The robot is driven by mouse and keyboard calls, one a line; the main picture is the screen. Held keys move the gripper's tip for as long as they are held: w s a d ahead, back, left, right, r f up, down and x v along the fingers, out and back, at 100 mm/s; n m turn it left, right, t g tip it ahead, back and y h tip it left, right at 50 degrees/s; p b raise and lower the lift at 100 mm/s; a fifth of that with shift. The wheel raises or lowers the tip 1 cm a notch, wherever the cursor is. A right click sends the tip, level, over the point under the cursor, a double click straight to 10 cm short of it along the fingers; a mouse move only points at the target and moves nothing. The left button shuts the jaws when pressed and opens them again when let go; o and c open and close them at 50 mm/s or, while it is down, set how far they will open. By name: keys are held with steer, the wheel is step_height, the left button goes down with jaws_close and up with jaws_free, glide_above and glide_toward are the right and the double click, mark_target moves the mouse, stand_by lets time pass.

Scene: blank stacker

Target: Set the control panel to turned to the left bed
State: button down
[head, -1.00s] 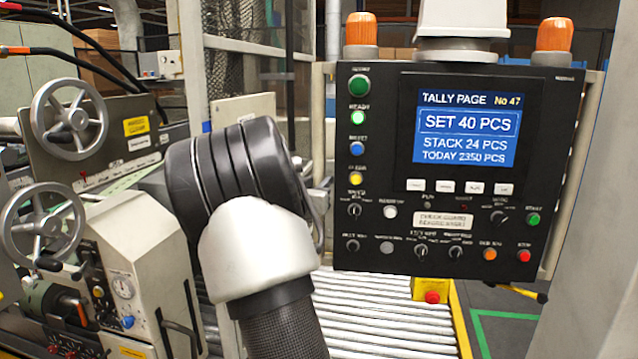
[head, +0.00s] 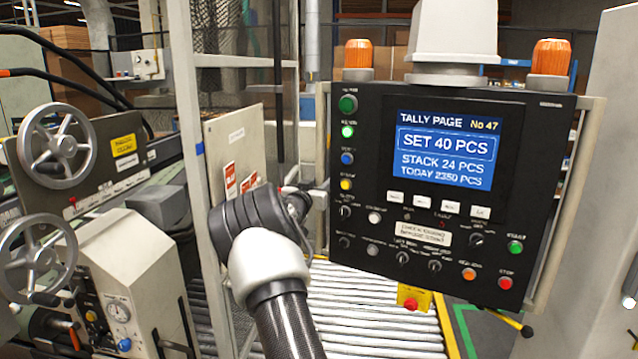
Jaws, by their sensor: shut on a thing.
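The control panel (head: 375,110) is a black box with a blue tally screen (head: 446,150), buttons and knobs. It hangs under a pale mount (head: 455,35) on the right of the head view. Its left edge looks shorter than its right edge, so the left side sits farther from me. A tan handle rail (head: 322,125) runs down its left side, and another rail (head: 568,200) its right. My gripper (head: 318,190) is at the left rail and appears shut on it; the fingers are small and partly hidden by my arm.
Two orange beacons (head: 358,54) (head: 551,57) top the panel. A roller conveyor (head: 370,310) runs below. A mesh guard post (head: 190,150) and a machine with handwheels (head: 58,145) stand left. A grey column (head: 600,200) is close on the right.

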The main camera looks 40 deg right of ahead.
steer(key=c, duration=1.7)
jaws_free()
steer(key=shift+a, duration=0.15)
steer(key=b+v, duration=0.2)
steer(key=v, duration=1.5)
steer(key=shift+s+a+b, duration=0.1)
steer(key=shift+s+b, duration=0.05)
steer(key=shift+b, duration=0.25)
